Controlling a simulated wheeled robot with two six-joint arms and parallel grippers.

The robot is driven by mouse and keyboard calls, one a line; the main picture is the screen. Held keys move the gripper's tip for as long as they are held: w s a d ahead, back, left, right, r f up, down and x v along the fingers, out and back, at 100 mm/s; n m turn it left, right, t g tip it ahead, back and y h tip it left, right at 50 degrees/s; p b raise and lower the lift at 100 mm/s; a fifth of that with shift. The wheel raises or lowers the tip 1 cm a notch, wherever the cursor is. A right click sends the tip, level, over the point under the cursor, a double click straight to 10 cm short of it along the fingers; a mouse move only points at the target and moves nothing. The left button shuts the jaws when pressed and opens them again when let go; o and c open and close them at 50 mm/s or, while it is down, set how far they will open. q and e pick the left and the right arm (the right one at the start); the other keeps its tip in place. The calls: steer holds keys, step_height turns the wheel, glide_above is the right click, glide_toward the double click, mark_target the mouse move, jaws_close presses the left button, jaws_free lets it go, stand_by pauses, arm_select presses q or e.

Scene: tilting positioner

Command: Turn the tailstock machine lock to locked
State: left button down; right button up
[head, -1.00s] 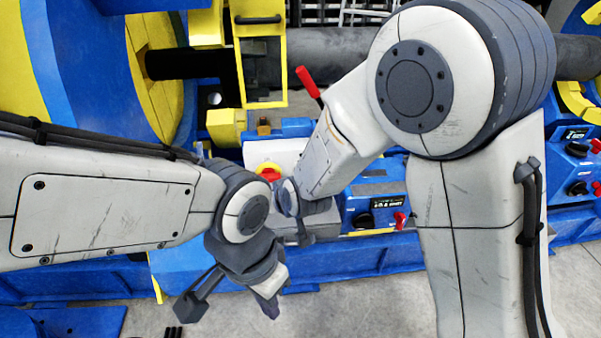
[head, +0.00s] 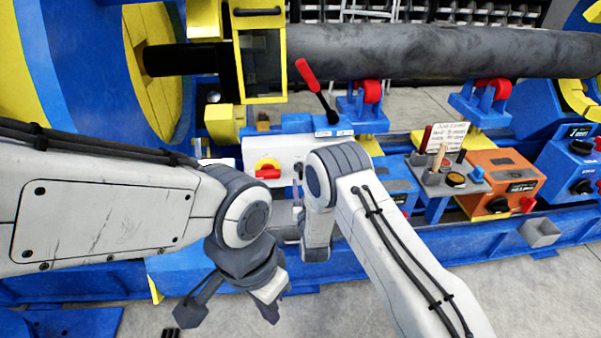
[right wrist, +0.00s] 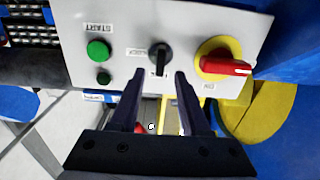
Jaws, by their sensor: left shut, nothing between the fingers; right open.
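A white control panel (right wrist: 130,30) fills the top of the right wrist view. On it are a black rotary switch (right wrist: 159,56), a red-handled knob on a yellow disc (right wrist: 226,66) and two green buttons (right wrist: 98,51). I cannot read which control is labelled machine lock. My right gripper (right wrist: 160,82) is open and empty, its fingertips to either side of the black switch's lower end; contact cannot be told. My left gripper (head: 269,304) is shut and empty, low in front of the machine.
A red-gripped lever (head: 307,75) rises behind the panel. A grey shaft (head: 430,50) runs across the back over red rollers (head: 371,91). Orange (head: 503,180) and blue (head: 575,160) control boxes stand to the right. Grey floor is open at the front.

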steer(key=w, duration=0.6)
steer(key=shift+w+a, duration=0.2)
steer(key=shift+a, duration=0.2)
jaws_close()
